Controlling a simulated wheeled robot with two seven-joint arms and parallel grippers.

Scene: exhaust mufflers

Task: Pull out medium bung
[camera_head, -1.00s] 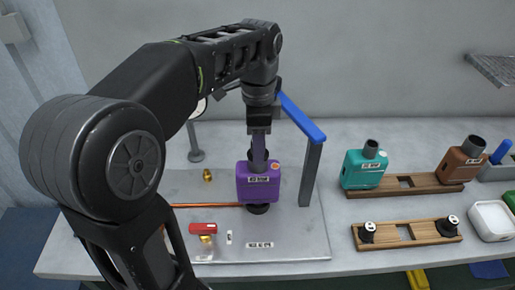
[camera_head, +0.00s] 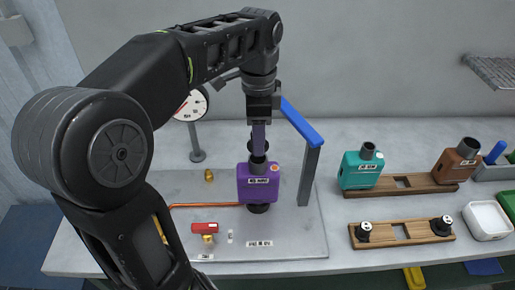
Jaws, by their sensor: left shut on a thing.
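The purple muffler (camera_head: 258,186) stands upright on the metal plate, with a black neck on top and a black foot below. My left gripper (camera_head: 259,146) comes straight down from above and is shut on the black medium bung (camera_head: 259,156), right over the muffler's neck. The fingers hide much of the bung, and I cannot tell whether its lower end is clear of the neck. Two other black bungs with pale tops, one at left (camera_head: 363,231) and one at right (camera_head: 443,225), stand in a wooden holder. My right gripper is out of view.
A post with a blue-topped arm (camera_head: 305,124) stands close right of the muffler. A dial gauge (camera_head: 192,105) is behind left. A red-handled valve (camera_head: 205,228) and copper pipe (camera_head: 200,206) lie left. Teal (camera_head: 362,171) and brown (camera_head: 457,166) mufflers stand on a wooden rack at right.

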